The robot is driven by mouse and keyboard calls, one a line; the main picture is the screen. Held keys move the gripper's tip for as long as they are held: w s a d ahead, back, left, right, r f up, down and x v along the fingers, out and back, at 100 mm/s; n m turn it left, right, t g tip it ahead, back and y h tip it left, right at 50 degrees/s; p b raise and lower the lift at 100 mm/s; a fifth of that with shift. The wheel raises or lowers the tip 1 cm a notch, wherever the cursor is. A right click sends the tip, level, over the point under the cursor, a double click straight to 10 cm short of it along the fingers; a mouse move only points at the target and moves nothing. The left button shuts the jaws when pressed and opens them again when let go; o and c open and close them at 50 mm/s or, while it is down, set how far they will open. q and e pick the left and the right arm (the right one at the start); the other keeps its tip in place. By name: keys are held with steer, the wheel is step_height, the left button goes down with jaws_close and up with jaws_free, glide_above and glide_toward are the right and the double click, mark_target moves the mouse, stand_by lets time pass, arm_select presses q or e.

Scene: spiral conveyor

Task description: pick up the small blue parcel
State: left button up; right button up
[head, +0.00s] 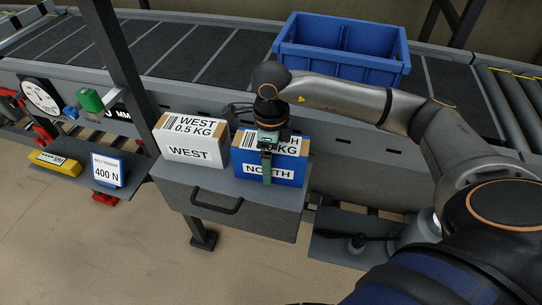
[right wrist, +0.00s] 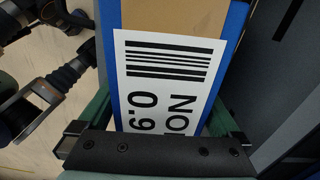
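The small blue parcel (head: 288,169) stands upright on a grey ledge in the head view, with a brown top strip and a white label reading NORTH. My right gripper (head: 267,165) points down over it, with one green finger in front of its front face. In the right wrist view the parcel (right wrist: 228,50) lies between the two green fingers of the gripper (right wrist: 160,115), one along each side. The fingers are close to its sides, but I cannot tell whether they press on it. The far finger is hidden in the head view. My left gripper is not in view.
A white parcel (head: 190,148) labelled WEST stands just left of the blue parcel. The ledge (head: 215,188) has a drawer with a black handle below. A blue crate (head: 340,66) sits on the conveyor behind.

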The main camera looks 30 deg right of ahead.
jaws_close()
steer(key=shift+w+r, duration=0.1)
steer(key=shift+r, duration=0.05)
stand_by(0.4)
